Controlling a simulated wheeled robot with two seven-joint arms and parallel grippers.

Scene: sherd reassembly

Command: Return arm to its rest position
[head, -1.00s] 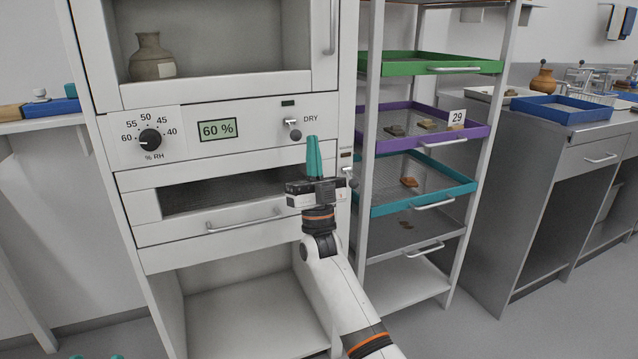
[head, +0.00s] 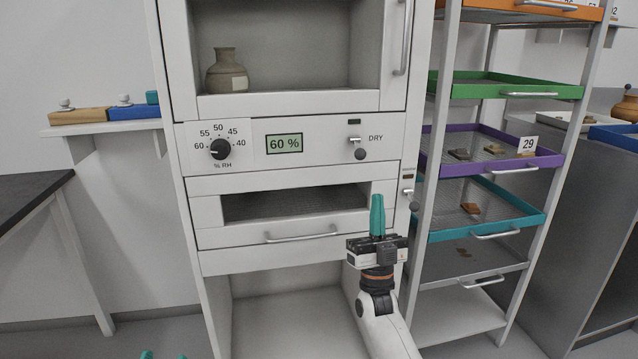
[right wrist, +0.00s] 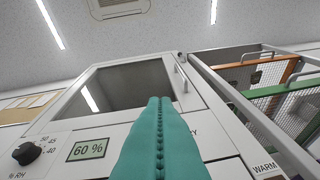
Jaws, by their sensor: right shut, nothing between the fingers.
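My right gripper (head: 377,215) points up in front of the white cabinet, near the right end of its lower drawer. Its teal fingers are shut together with nothing between them. In the right wrist view the closed fingers (right wrist: 159,140) rise in front of the cabinet panel, with the ceiling above. At the bottom edge of the head view, small teal tips (head: 147,355) show at the lower left; they look like my left gripper's fingertips, mostly cut off by the frame.
The cabinet (head: 300,258) has a humidity dial (head: 221,149), a display (head: 284,143) reading 60 % and a vase (head: 227,71) in its chamber. A rack with coloured trays (head: 495,227) holding sherds stands close right of my arm. A dark-topped table (head: 28,195) is at left.

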